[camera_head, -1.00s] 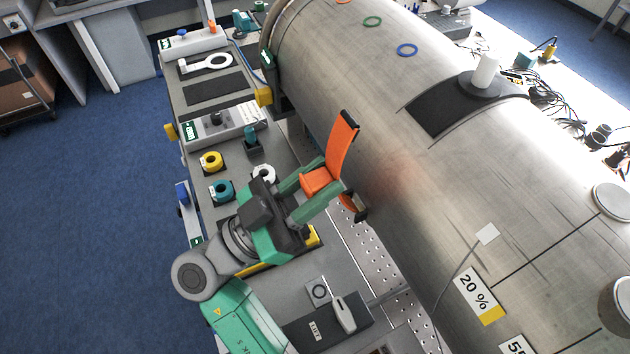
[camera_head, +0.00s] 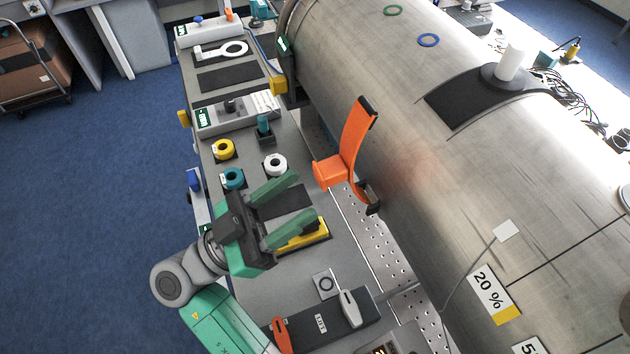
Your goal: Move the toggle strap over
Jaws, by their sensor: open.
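The orange toggle strap (camera_head: 357,138) stands at the near left side of the big metal pipe (camera_head: 450,190). It has a black upper end, and an orange block (camera_head: 330,173) sticks out from it to the left. A dark bracket (camera_head: 371,198) shows at its lower end against the pipe. My gripper (camera_head: 309,202) is open and empty, to the lower left of the block. Its two green fingers point toward the strap and look apart from it. Whether the strap's upper end touches the pipe, I cannot tell.
Yellow (camera_head: 224,150), teal (camera_head: 232,179) and white (camera_head: 275,164) rings sit on the grey table beside my gripper. A yellow block (camera_head: 305,236) lies under the fingers. A perforated metal strip (camera_head: 365,262) runs between table and pipe.

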